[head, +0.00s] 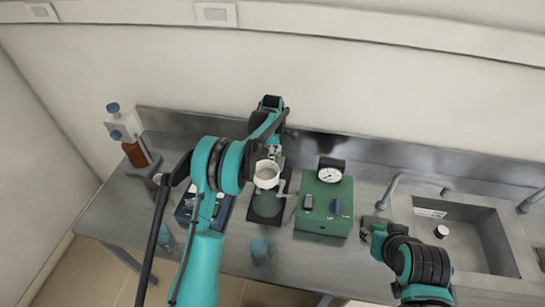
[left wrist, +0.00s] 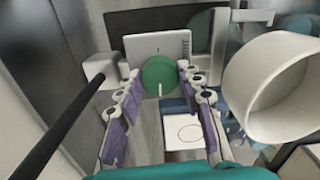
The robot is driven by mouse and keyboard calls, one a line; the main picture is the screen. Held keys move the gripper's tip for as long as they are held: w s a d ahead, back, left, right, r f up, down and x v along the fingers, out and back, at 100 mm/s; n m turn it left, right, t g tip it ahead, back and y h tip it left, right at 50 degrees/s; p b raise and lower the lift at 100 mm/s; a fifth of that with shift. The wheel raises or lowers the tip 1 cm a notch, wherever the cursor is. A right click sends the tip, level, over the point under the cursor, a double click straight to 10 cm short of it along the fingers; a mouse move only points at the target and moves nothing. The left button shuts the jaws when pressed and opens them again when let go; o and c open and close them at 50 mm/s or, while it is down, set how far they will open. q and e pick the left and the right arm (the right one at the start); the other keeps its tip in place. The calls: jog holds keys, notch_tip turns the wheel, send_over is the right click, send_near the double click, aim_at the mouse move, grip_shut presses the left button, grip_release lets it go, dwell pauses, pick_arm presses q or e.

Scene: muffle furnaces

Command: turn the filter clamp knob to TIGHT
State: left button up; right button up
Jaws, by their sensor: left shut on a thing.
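A round green knob (left wrist: 160,75) with a white line on it sits on a pale plate (left wrist: 158,46) in the left wrist view. My left gripper (left wrist: 157,73) is shut on the knob, with one purple-padded finger on each side. In the head view, my left gripper (head: 273,152) reaches down behind a white filter cup (head: 267,174), and the knob is hidden there. The cup also shows large at the right of the left wrist view (left wrist: 275,88).
A brown bottle (head: 136,153) stands far left. A sink (head: 470,235) with a curved tap (head: 403,181) lies right.

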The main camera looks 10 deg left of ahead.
pick_arm(q)
jog(key=m+b, duration=0.1)
jog(key=m, duration=0.2)
jog(key=shift+f+b, duration=0.1)
jog(key=shift+b, duration=0.3)
jog(key=m+b, duration=0.2)
jog(key=m, duration=0.2)
jog(key=shift+m, duration=0.3)
jog(key=m+b, duration=0.1)
jog(key=m, duration=0.2)
jog(key=shift+m, duration=0.3)
jog(key=m+b, duration=0.1)
jog(key=m, duration=0.8)
jog(key=shift+b, duration=0.35)
jog(key=m, duration=0.4)
jog(key=shift+m, duration=0.3)
jog(key=m, duration=0.4)
jog(key=shift+b, duration=0.4)
jog(key=m, duration=0.5)
jog(key=shift+m, duration=0.3)
